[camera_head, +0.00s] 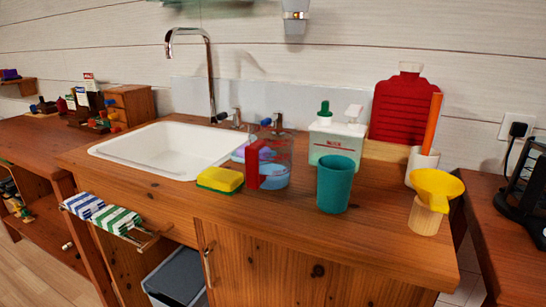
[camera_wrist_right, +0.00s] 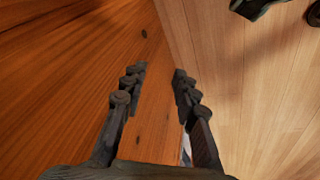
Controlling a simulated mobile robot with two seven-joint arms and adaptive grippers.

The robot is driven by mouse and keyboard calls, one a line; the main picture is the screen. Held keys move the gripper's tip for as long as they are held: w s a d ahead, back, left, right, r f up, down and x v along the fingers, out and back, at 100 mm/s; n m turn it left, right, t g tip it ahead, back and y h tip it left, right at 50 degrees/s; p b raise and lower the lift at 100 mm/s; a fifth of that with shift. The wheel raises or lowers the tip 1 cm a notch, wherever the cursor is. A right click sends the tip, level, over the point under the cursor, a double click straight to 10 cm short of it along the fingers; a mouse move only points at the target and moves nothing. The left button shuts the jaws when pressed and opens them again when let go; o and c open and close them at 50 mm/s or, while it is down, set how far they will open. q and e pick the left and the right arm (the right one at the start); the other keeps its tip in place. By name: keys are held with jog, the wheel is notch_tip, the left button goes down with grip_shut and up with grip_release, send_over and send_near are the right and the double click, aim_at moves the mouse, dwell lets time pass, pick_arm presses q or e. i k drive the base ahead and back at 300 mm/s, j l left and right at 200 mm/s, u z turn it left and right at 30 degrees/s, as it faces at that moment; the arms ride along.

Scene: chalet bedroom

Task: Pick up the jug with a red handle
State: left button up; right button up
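The jug is a clear measuring jug (camera_head: 279,162) with red markings and a red handle (camera_head: 253,166) on its left side. In the head view it stands upright on the wooden counter (camera_head: 290,220), between the yellow sponge and the teal cup. Neither gripper shows in the head view. In the right wrist view my right gripper (camera_wrist_right: 160,74) is open, its two dark fingers apart with nothing between them. It is over a wooden edge with floor beyond, and the jug is not in that view. My left gripper is not in view.
A yellow sponge (camera_head: 220,179) lies left of the jug, and a teal cup (camera_head: 335,184) stands to its right. A white sink (camera_head: 160,150) with a tall tap is behind left. A soap dispenser (camera_head: 337,142), red hot-water bottle (camera_head: 403,108) and yellow funnel (camera_head: 437,187) are at right.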

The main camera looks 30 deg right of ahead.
aim_at(268, 152)
jog(key=i+j+z, duration=0.1)
jog(key=z, duration=0.95)
jog(key=j+z, duration=0.35)
jog(key=j, duration=0.2)
jog(key=k+j+z, duration=0.15)
jog(key=j+z, duration=0.2)
jog(key=j, duration=0.2)
